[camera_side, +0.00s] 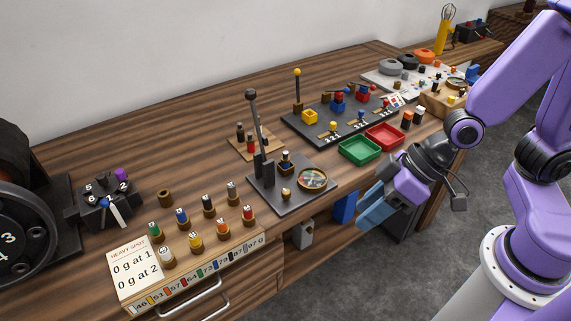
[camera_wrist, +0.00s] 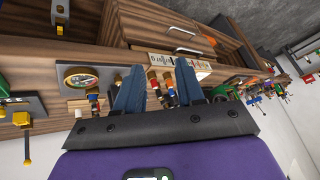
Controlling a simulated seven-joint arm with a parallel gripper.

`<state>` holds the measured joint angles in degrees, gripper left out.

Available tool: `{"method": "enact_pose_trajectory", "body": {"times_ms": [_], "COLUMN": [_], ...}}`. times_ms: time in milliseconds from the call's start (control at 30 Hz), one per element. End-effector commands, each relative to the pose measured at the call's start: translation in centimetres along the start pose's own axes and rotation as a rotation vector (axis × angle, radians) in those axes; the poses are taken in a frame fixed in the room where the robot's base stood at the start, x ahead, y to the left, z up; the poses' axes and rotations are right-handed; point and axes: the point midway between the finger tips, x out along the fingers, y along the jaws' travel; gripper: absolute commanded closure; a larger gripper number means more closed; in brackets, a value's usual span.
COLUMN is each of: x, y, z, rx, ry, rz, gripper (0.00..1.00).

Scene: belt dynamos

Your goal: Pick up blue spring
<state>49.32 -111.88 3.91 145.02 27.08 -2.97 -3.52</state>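The likely blue spring is a small piece with a blue band (camera_side: 182,217) in the back row of a wooden rack (camera_side: 212,252) in the side view. Similar pieces with green, black, white, yellow and red bands stand around it. It stands upright and looks free of contact with my gripper. My gripper (camera_side: 374,206) hangs in front of the bench, to the right of the rack and well apart from it. In the wrist view its two blue fingers (camera_wrist: 160,88) are spread, with nothing held between them. The rack pieces show small beyond them there; I cannot tell which is blue.
A lever stand with a dial (camera_side: 313,179) lies between rack and gripper, with its tall black lever (camera_side: 254,115) standing up. Green (camera_side: 360,149) and red (camera_side: 385,136) trays sit behind my gripper. A black wheel (camera_side: 20,225) stands far left. A drawer handle (camera_side: 190,299) juts from the bench front.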

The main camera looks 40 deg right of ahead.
Motion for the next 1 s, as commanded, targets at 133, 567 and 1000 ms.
{"method": "enact_pose_trajectory", "body": {"times_ms": [133, 567, 1000], "x": [2.0, 1.9, 2.5], "y": [2.4, 11.3, 13.3], "z": [-2.2, -5.8, -6.9], "rx": [0.099, 0.214, 0.211], "ry": [0.156, 0.553, 0.604], "rz": [0.095, 0.483, 0.544], "gripper": [0.62, 0.62, 0.62]}}
